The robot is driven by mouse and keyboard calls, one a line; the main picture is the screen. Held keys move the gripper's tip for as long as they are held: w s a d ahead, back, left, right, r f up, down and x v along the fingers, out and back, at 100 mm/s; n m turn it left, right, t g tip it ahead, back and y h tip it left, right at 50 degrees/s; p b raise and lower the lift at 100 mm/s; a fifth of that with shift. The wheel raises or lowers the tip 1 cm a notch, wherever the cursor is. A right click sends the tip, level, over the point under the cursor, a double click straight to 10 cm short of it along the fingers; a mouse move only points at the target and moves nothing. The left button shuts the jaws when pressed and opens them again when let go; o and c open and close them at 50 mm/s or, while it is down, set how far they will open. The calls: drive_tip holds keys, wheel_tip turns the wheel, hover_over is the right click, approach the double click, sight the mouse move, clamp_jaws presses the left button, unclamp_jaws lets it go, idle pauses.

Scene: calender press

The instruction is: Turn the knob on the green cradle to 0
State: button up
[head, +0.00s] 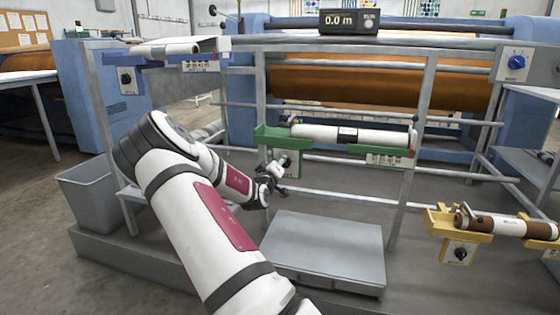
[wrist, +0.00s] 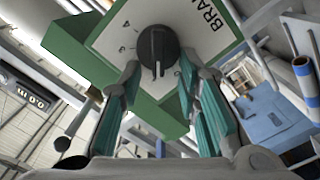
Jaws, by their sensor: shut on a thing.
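The green cradle (head: 273,139) hangs on the rail frame at the middle and holds a white roll (head: 322,134). In the wrist view, the cradle's green body (wrist: 80,45) surrounds a pale dial plate (wrist: 112,38) with small marks and lettering starting "BRA". The black knob (wrist: 158,46) sits on this plate; a light pointer line on it points toward the bottom of the picture. My gripper (wrist: 159,72) is shut on the knob, one teal-padded finger on each side. In the head view my gripper (head: 272,180) is under the cradle's left end and hides the knob. The dial marks are too small to read surely.
A yellow cradle (head: 447,222) with a brown roll and its own knob is at the lower right. A blue cradle (head: 170,64) is at the upper left. Grey rails (head: 345,162) run behind my gripper. A grey platform (head: 325,250) lies below. A display (head: 348,21) reads 0.0 m.

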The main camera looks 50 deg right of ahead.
drive_tip(key=n, duration=0.3)
drive_tip(key=shift+f+n, duration=0.15)
drive_tip(key=shift+n, duration=0.15)
drive_tip(key=shift+f+n, duration=0.15)
drive_tip(key=shift+n, duration=1.35)
drive_tip(key=shift+c, duration=0.2)
drive_tip(key=shift+d, duration=0.1)
drive_tip(key=o, duration=1.1)
drive_tip(key=shift+o, duration=0.8)
drive_tip(key=shift+w+f, duration=0.1)
drive_tip(key=v, duration=1.2)
